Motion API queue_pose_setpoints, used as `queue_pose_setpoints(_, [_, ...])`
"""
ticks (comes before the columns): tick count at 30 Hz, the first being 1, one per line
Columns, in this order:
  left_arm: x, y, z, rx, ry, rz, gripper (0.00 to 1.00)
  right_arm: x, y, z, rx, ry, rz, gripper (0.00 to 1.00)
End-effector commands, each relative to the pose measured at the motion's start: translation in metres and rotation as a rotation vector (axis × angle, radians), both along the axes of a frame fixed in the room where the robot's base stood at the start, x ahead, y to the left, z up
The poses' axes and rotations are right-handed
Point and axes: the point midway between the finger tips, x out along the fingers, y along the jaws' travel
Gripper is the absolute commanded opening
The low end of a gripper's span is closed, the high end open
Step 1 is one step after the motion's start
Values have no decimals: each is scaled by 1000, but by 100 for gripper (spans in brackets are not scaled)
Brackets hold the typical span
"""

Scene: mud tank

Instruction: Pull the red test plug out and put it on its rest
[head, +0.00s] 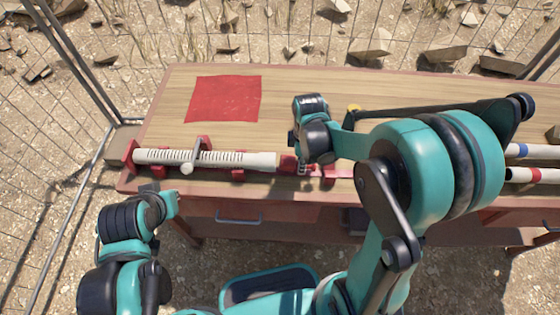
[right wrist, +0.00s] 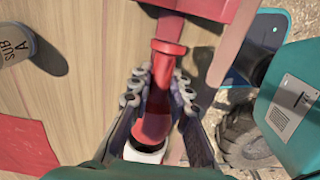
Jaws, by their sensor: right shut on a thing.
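A long white tube (head: 215,158) with dark marks lies in red brackets along the table's front. The red test plug (right wrist: 158,110) is at its right end, with a flange and thinner neck in the right wrist view. My right gripper (head: 303,168) is shut on the plug, one finger on each side in the right wrist view (right wrist: 158,85). A white ring (right wrist: 143,153) borders the plug's wide end; I cannot tell how deep the plug sits. My left arm's dark wrist is at the lower left; its fingers cannot be made out. I cannot identify the rest.
A red square mat (head: 224,98) lies on the wooden table (head: 300,85), behind the tube. A red block (right wrist: 205,8) stands beyond the plug's thin end. A grey piece marked SUB A (right wrist: 14,45) stands nearby. White tubes (head: 530,174) lie at the right.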

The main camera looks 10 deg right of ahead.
Motion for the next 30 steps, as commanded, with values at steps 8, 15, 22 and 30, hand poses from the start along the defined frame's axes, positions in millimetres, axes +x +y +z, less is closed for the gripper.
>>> queue_pose_setpoints(8, [0,0,16,0,0,0,0,0,0,20,0,0,0,0])
queue_pose_setpoints(15, [0,0,33,0,0,0,0,0,0,40,0,0,0,0])
queue_pose_setpoints(22, [0,0,48,0,0,0,0,0,0,59,0,0,0,0])
queue_pose_setpoints(30, [0,0,61,0,0,0,0,0,0,76,0,0,0,0])
